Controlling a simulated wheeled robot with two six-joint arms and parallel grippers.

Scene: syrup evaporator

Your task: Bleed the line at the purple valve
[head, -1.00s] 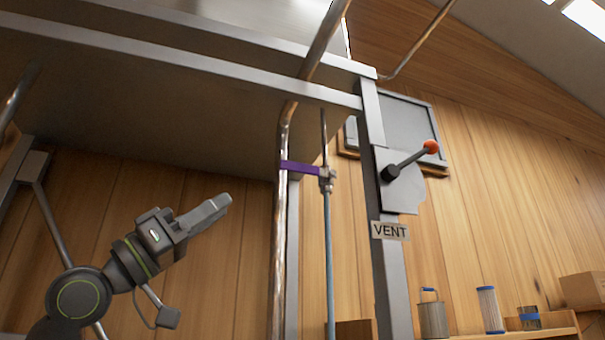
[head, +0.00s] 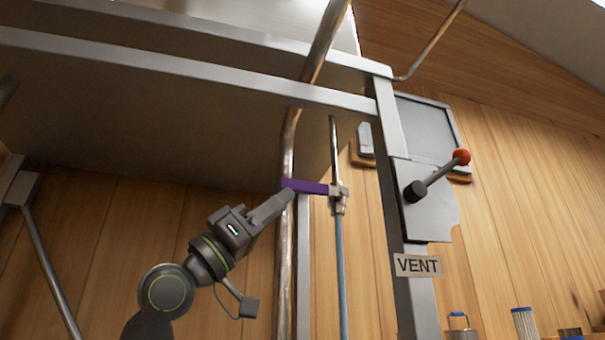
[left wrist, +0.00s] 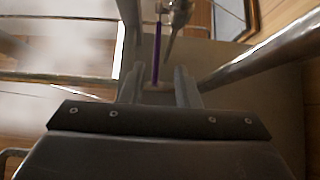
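The purple valve has a flat purple handle (head: 310,187) that sticks out level to the left of a small metal body (head: 340,197) on a thin upright pipe. My left gripper (head: 288,196) is at the handle's left end in the head view, overlapping the copper-coloured pipe there. In the left wrist view, the fingers (left wrist: 160,88) stand apart, with the purple handle (left wrist: 156,56) in line with the gap between them. The handle's near end is at the fingertips; I cannot tell whether they touch it. My right gripper is not in view.
A thick shiny pipe (head: 287,240) runs upright close to my left gripper. A blue hose (head: 341,270) hangs below the valve. To the right, a frame post carries a red-knobbed lever (head: 438,175) and a VENT sign (head: 417,265). A large metal pan (head: 150,110) is overhead.

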